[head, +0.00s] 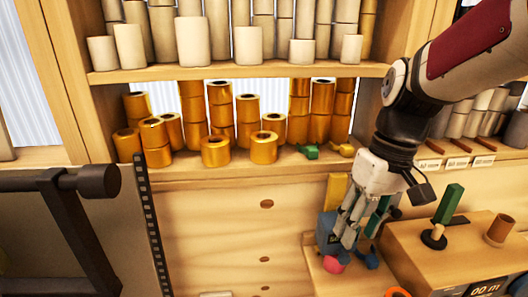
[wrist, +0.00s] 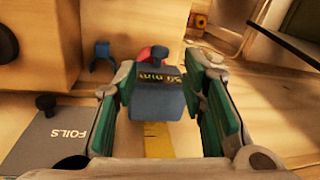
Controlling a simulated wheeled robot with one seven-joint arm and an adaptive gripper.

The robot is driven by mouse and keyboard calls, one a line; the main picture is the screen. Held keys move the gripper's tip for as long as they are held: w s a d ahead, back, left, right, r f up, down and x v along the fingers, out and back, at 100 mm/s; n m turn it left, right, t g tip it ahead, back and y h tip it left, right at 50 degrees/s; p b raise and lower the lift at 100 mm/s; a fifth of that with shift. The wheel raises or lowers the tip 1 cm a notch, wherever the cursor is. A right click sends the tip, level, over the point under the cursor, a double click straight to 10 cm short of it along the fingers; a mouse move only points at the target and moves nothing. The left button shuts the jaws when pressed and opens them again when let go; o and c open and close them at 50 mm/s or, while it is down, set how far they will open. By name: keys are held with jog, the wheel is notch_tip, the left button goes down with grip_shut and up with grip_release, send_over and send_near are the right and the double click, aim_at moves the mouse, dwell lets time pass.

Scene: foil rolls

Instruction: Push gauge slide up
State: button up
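The gauge slide (wrist: 157,100) is a blue-grey block with yellow lettering, partly readable as a number and "mm". It sits on a yellow strip (wrist: 158,142) in the wrist view. In the head view the slide (head: 326,228) is partly hidden behind my fingers, and the yellow strip (head: 338,188) shows above it. A red knob (wrist: 143,54) is beyond the block; it also shows in the head view (head: 334,265). My gripper (wrist: 160,75) is open, with one green-padded finger on each side of the block. Narrow gaps seem to show; contact is unclear.
A wooden box (head: 460,250) with a green-handled tool (head: 447,205) stands to the right. Shelves of gold rolls (head: 264,147) and pale rolls stand behind.

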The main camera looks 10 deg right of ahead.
aim_at(347, 257)
jog(key=f, duration=0.4)
jog(key=a+f, duration=0.1)
jog(key=f, duration=0.1)
jog(key=shift+s+f, duration=0.1)
jog(key=shift+f, duration=0.25)
grip_shut()
